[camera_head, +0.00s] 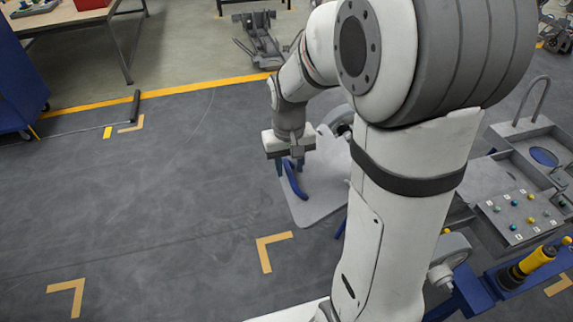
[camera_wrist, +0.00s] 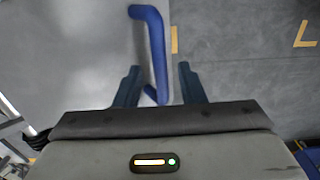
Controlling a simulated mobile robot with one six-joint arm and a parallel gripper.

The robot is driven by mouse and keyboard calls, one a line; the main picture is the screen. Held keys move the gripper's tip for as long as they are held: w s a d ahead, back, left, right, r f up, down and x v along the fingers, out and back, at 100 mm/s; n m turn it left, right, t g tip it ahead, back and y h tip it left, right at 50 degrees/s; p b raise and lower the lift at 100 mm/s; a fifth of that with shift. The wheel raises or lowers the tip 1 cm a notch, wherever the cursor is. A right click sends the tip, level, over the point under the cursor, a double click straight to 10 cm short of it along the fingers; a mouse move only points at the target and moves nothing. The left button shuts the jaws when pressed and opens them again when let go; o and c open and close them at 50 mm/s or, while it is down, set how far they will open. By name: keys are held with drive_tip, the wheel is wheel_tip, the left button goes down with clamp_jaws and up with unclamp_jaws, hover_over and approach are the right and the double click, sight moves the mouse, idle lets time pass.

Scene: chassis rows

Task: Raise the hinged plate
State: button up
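The hinged plate (camera_head: 326,188) is a light grey sheet left of my arm in the head view, partly hidden behind the arm. It looks low and roughly flat; its exact tilt and its hinge cannot be made out. A bent blue handle (camera_head: 295,181) is on its left part. My gripper (camera_head: 289,167) points down over this handle. In the wrist view, the plate (camera_wrist: 75,55) fills the upper left, and the blue handle (camera_wrist: 153,40) runs down between the two open fingers of my gripper (camera_wrist: 157,70). A gap shows between the handle and the right finger.
A chassis with a button panel (camera_head: 520,212) and a grey tray stands at the right, with a yellow-and-black post (camera_head: 527,266) on a blue beam. A blue cabinet (camera_head: 18,75) and a table (camera_head: 75,18) stand at the upper left.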

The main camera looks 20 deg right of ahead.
drive_tip(key=shift+f, duration=0.4)
drive_tip(key=shift+c, duration=0.5)
clamp_jaws()
